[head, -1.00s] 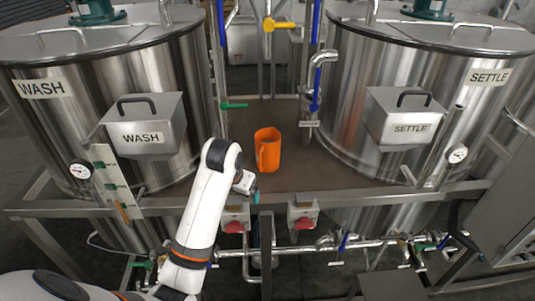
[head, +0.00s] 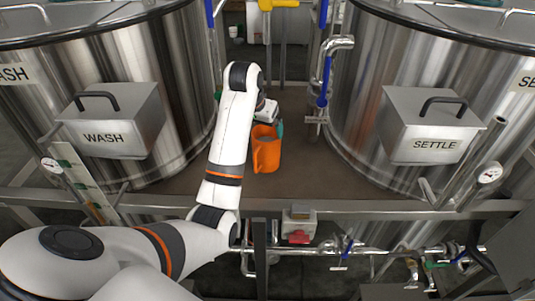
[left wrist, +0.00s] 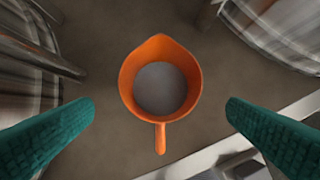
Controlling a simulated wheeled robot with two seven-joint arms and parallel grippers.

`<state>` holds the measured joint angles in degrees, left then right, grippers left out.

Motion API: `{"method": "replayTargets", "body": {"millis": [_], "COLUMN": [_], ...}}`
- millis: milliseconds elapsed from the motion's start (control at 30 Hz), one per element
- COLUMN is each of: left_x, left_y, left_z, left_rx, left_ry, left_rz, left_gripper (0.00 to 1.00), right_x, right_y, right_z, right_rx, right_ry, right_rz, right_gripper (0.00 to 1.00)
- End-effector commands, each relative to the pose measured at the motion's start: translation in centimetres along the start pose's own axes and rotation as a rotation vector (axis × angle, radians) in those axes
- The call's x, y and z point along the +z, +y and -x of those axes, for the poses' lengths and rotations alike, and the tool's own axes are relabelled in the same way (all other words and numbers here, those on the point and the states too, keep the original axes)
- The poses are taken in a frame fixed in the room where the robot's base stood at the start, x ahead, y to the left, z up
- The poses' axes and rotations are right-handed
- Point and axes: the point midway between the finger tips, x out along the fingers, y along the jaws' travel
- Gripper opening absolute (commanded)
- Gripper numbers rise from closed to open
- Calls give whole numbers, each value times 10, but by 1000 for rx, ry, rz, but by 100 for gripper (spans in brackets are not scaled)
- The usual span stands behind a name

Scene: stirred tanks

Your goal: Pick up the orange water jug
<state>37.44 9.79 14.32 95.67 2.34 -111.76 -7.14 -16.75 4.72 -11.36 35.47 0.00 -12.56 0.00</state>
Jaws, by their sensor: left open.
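The orange jug (head: 266,152) stands upright on the brown platform between the two tanks in the head view. My left gripper (head: 268,126) is at the jug's top, partly hidden by my own arm. In the left wrist view the jug (left wrist: 160,88) is seen from above, with its spout away from the camera's lower edge and its handle (left wrist: 160,138) pointing down. The inside shows a grey surface. The open green fingers of my left gripper (left wrist: 160,122) stand either side of the jug, apart from it. My right gripper is not in view.
The WASH tank (head: 165,60) stands left of the platform (head: 320,185) and the SETTLE tank (head: 365,90) right of it. Pipes with a blue-handled valve (head: 323,88) rise just right of the jug. A metal rail (head: 370,206) runs along the platform's front edge.

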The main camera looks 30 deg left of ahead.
Motion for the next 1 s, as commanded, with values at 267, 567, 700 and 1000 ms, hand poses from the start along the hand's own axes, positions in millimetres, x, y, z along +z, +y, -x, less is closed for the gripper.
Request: {"method": "replayTargets", "body": {"millis": [267, 567, 700, 1000], "left_x": [1, 6, 6, 5], "left_y": [0, -1, 0, 0], "left_z": [-31, -63, -80, -86], "left_rx": [0, -1, 0, 1], "left_ry": [4, 8, 5, 2], "left_rz": [-1, 0, 0, -1], "left_gripper": [96, 96, 96, 95], "right_x": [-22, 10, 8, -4], "right_y": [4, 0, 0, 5], "right_z": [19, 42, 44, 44], "right_rx": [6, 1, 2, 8], "right_ry": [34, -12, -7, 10], "right_rz": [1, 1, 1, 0], "right_gripper": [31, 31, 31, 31]}}
